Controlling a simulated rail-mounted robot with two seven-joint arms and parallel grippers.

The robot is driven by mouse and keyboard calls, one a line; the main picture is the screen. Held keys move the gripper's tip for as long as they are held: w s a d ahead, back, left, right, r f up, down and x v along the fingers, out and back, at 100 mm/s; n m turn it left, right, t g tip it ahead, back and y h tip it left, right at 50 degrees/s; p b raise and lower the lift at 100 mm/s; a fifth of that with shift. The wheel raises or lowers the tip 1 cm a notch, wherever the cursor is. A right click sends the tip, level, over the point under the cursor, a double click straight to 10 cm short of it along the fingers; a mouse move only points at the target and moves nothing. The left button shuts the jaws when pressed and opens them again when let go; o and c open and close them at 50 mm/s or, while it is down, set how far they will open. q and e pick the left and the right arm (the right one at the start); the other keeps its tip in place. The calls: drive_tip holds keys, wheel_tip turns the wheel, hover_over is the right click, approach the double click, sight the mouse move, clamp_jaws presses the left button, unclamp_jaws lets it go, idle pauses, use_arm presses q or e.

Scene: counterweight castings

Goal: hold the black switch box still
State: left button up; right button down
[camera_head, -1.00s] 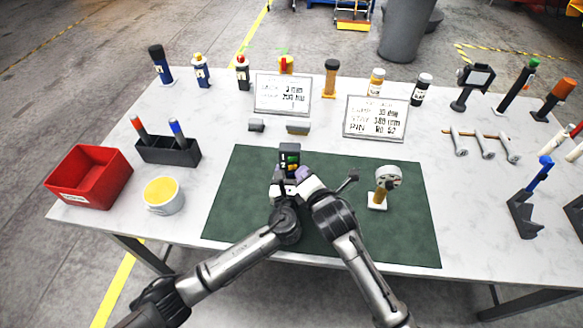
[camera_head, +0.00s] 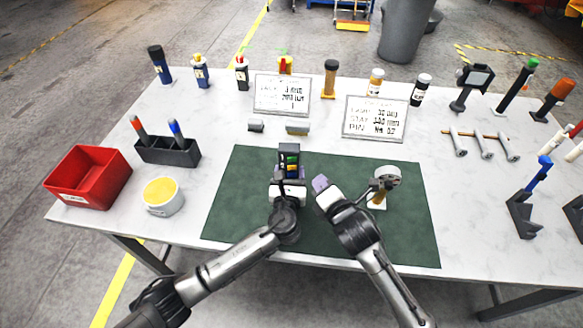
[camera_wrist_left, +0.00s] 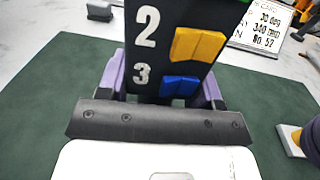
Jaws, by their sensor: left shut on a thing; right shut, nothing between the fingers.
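The black switch box (camera_head: 290,155) stands upright on the green mat (camera_head: 245,165), with green, yellow and blue switches on its front. My left gripper (camera_head: 288,185) is shut on its lower part. In the left wrist view the box (camera_wrist_left: 146,62) shows white numbers 2 and 3 beside a yellow switch (camera_wrist_left: 198,45) and a blue switch (camera_wrist_left: 180,86). The purple fingers of my left gripper (camera_wrist_left: 163,85) are on both sides of it. My right gripper (camera_head: 321,184) is shut and empty, to the right of the box and apart from it.
A round-headed device on a light base (camera_head: 378,200) stands close to my right wrist. Two grey blocks (camera_head: 297,127) and two sign boards (camera_head: 374,118) lie behind the mat. A red bin (camera_head: 92,178), pen holder (camera_head: 168,152) and yellow-topped tin (camera_head: 163,196) stand at left.

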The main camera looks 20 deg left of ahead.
use_arm(q)
drive_tip(key=shift+f, duration=0.15)
drive_tip(key=o, duration=1.4)
drive_tip(key=shift+c, duration=0.2)
drive_tip(key=shift+s, duration=0.1)
